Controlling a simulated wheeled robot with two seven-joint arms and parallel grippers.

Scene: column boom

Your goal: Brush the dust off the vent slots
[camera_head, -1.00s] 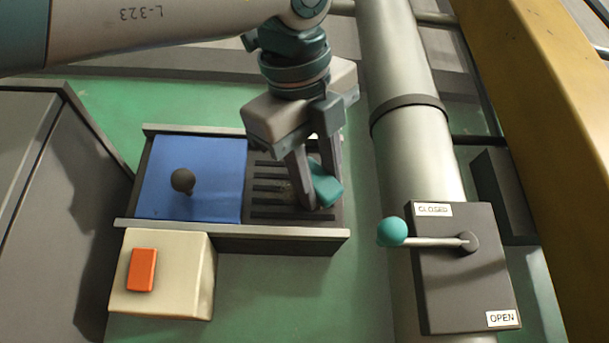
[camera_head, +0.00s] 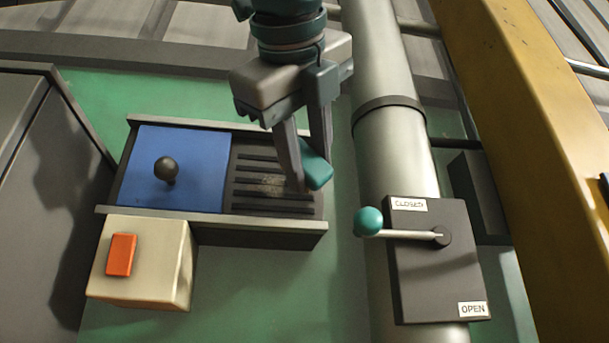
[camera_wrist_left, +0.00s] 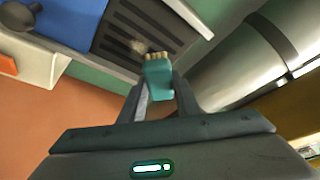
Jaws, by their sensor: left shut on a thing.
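The vent slots (camera_head: 274,203) are dark horizontal openings in the right part of a grey frame. A pale dust patch (camera_head: 272,184) lies on their middle; it also shows in the wrist view (camera_wrist_left: 139,46). My left gripper (camera_head: 312,184) is shut on a teal brush (camera_head: 318,171), over the right end of the slots. In the wrist view the brush (camera_wrist_left: 158,80) points its tan bristles toward the slots, beside the dust. I cannot tell whether the bristles touch the vent. My right gripper is not in view.
A blue sliding cover (camera_head: 205,180) with a black knob (camera_head: 166,169) fills the frame's left part. A cream box with an orange button (camera_head: 121,255) sits below. Right are a thick pipe (camera_head: 385,140) and a lever with a teal ball (camera_head: 369,221), nearer CLOSED than OPEN.

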